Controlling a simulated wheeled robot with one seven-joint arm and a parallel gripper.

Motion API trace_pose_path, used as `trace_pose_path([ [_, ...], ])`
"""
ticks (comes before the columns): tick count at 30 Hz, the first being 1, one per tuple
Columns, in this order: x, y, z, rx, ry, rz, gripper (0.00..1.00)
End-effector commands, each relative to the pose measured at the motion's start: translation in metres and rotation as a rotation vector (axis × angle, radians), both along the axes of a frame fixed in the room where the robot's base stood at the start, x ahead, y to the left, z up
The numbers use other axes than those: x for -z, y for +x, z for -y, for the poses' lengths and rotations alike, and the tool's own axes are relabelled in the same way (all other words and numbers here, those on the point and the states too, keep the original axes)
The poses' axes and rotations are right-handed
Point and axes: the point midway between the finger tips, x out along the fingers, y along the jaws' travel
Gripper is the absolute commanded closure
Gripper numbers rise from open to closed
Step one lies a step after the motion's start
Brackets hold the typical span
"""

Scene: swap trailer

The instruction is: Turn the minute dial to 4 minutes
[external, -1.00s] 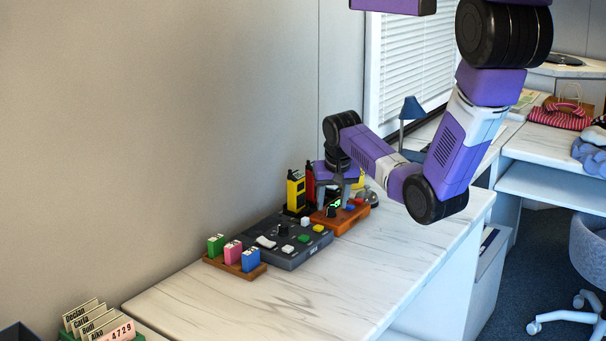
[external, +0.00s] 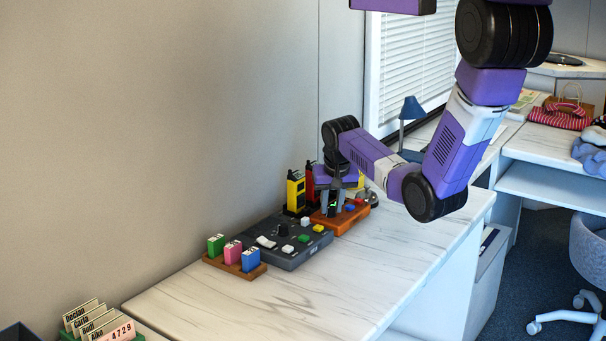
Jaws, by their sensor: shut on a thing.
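A small orange-brown box (external: 345,222) sits on the marble counter. A green-lit display, a red button (external: 359,201) and a blue button (external: 351,208) show on its top. My gripper (external: 332,210) points down over the left part of this box, shut on the small black dial there. The fingers hide most of the dial, so its pointer and the setting cannot be read. The digits on the display are too small to read.
A dark grey panel (external: 290,258) with a black knob and several coloured buttons lies just left of the box. Yellow (external: 295,191) and red radios stand behind. A wooden rack (external: 233,266) holds coloured blocks. The counter's front (external: 350,290) is clear.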

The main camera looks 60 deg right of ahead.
Motion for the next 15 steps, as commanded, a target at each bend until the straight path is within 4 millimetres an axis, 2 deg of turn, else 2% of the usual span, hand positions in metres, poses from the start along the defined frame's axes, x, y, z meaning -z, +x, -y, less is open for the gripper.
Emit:
trace_pose_path([
  [5, -0.0008, 0.0014, -0.0013, 0.066, 0.000, 0.000, 1.00],
  [15, -0.0001, 0.0033, -0.0022, 0.309, 0.000, 0.000, 1.00],
])
